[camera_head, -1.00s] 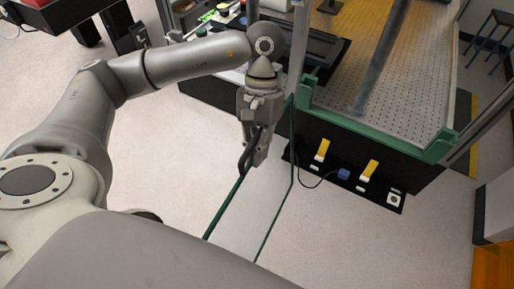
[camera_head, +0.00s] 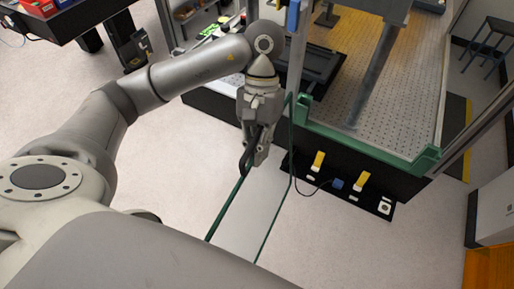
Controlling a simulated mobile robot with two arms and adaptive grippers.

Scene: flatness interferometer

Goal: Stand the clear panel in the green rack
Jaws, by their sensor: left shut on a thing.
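My left gripper (camera_head: 254,158) points down and is shut on the clear panel (camera_head: 252,212), near its upper edge. The panel is see-through with dark green edges and hangs tilted over the open floor, its lower end hidden behind my own body. A bright green piece (camera_head: 207,31) shows small at the top left of the bench; I cannot tell whether it is the green rack. My right gripper is not in view.
A perforated bench (camera_head: 405,90) with a green corner rail (camera_head: 370,152) stands right of the gripper. Below it is a black panel with yellow handles (camera_head: 318,161) and a cable. A stool (camera_head: 490,45) stands far right.

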